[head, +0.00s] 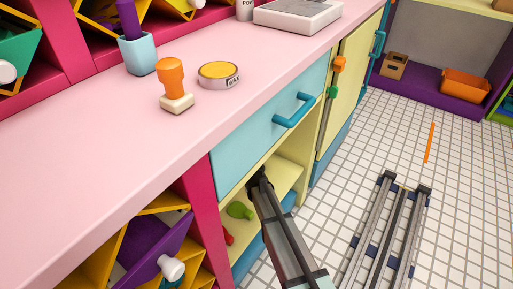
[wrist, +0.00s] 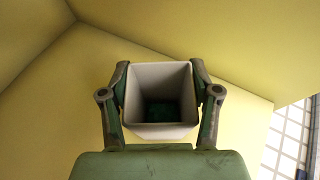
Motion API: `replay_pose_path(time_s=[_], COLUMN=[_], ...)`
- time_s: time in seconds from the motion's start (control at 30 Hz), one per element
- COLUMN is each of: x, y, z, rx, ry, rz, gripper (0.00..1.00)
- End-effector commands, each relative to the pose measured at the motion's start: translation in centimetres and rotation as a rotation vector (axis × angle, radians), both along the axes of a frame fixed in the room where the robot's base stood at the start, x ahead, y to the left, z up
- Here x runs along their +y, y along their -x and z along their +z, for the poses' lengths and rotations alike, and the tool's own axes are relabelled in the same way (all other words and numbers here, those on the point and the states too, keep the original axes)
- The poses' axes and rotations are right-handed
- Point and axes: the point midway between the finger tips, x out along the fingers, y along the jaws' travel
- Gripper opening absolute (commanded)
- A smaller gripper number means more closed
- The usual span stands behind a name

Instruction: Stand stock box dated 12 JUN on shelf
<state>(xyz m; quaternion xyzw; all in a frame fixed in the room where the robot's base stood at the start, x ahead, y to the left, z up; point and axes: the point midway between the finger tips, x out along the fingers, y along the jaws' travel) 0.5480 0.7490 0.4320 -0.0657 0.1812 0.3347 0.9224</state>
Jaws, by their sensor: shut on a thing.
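My gripper (wrist: 160,84) is shut on a pale grey, square, open-topped box (wrist: 160,131), one finger on each side. Its inside is dark, with some green at the bottom. No date or label shows on it, so I cannot tell if it is the 12 JUN stock box. In the head view my gripper (head: 260,182) reaches into the open yellow shelf bay (head: 287,178) under the blue drawer. The held box is hidden there. In the wrist view yellow panels (wrist: 225,45) surround the box; whether it touches the shelf is unclear.
A green item (head: 239,210) and a red item (head: 229,238) sit lower in the bay, left of my arm. The drawer handle (head: 295,110) juts out above. A brown box (head: 394,66) and an orange bin (head: 465,85) stand on the purple shelf at the far right.

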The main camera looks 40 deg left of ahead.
Motion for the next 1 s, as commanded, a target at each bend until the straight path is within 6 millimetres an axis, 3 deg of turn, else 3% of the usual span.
replay_pose_path(time_s=[0.27,0.3,0.37,0.4,1.0], x=[0.0,0.0,0.0,0.0,-0.9], y=[0.0,0.0,0.0,0.0,1.0], z=[-0.7,-0.7,-0.6,-0.6,0.0], rx=[0.000,-0.001,0.000,-0.001,0.001], ry=[0.000,0.000,0.000,0.001,0.001], rz=[0.001,0.001,0.001,0.000,0.000], gripper=[0.01,0.65,0.86,0.91,0.91])
